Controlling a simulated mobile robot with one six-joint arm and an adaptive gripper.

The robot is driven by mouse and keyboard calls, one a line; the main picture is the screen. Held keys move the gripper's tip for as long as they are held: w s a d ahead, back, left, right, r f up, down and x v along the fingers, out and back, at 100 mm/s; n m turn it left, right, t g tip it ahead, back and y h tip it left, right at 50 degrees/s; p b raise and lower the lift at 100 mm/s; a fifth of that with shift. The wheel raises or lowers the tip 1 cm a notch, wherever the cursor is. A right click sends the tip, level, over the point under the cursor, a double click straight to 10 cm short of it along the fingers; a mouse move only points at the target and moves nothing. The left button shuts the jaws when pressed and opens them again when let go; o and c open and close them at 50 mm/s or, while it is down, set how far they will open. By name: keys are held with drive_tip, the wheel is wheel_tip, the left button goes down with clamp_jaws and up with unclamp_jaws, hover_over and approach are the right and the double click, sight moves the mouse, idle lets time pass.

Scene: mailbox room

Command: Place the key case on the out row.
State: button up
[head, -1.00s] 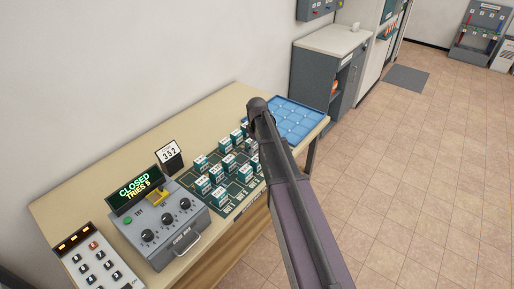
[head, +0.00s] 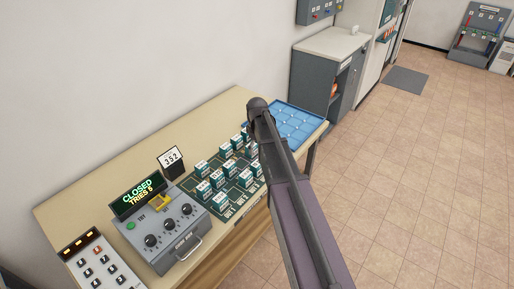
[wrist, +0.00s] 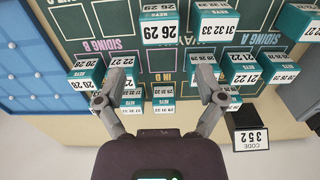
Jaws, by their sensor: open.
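Several teal-and-white key cases (head: 219,180) with number labels stand on a dark green marked board (head: 231,205) on the table. I cannot tell which one the task means. In the wrist view the board (wrist: 166,62) reads upside down, with SIDING A, SIDING B and IN D; I cannot read an out row. My gripper (wrist: 166,78) is open and empty above the board. A small case (wrist: 163,97) lies between the fingers' lower parts, apart from them. Other cases (wrist: 161,24) stand ahead and to both sides. In the head view my arm hides the gripper and some cases.
A blue compartment tray (head: 298,121) lies at the table's far end. A grey box (head: 175,230) with knobs and a CLOSED, TRIES 5 display (head: 137,194) stands nearer, beside a keypad (head: 100,265). A 352 code card (head: 171,160) stands behind the board.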

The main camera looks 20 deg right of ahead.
drive_tip(key=s+a+m, duration=0.3)
drive_tip(key=s, duration=0.8)
drive_tip(key=s+a+m, duration=0.3)
drive_tip(key=s+m, duration=0.1)
drive_tip(key=s, duration=0.6)
drive_tip(key=shift+s+a, duration=0.15)
drive_tip(key=shift+s, duration=0.2)
